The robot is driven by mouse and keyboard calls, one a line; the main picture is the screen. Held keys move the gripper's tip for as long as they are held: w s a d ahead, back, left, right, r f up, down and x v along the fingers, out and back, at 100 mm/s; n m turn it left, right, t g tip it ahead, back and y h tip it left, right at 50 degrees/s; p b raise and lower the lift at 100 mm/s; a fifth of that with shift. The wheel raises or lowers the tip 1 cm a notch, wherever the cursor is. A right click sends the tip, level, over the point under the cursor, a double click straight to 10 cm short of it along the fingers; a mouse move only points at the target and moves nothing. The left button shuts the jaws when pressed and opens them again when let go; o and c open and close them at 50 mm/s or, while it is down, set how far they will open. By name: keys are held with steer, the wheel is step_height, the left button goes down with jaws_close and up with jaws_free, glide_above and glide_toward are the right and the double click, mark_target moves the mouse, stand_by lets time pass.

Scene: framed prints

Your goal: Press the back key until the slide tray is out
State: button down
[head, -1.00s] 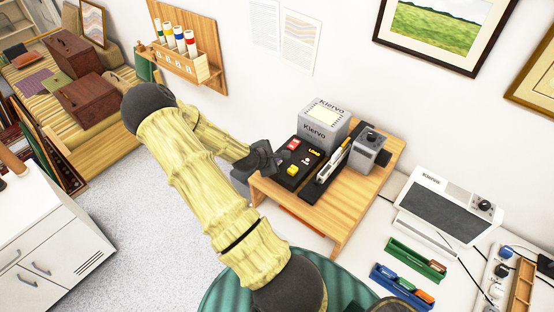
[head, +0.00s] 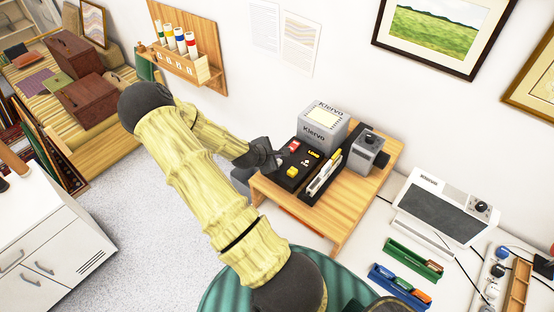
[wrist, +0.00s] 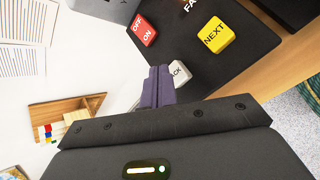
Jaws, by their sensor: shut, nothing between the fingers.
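The black key panel (head: 310,160) lies on the wooden stand, with a red key (head: 293,147) and a yellow key (head: 292,171). In the wrist view the red OFF/ON key (wrist: 143,30) and yellow NEXT key (wrist: 212,37) are clear of my fingers. The white back key (wrist: 181,73), its label showing "CK", is partly hidden behind them. My gripper (head: 278,158) is shut and empty; its tips (wrist: 159,72) are at the back key. I cannot tell whether they touch it. The long pale slide tray (head: 324,175) sits beside the panel, in front of the grey projector (head: 367,151).
A grey Kiervo box (head: 321,128) stands behind the panel on the wooden stand (head: 337,217). A viewer with a dark screen (head: 445,211) and green (head: 415,260) and blue (head: 402,285) trays lie to the right. A wooden wall rack (head: 187,68) is at the left.

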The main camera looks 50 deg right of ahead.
step_height(320, 180, up, 5)
steer(key=p, duration=0.4)
stand_by(0.4)
stand_by(0.8)
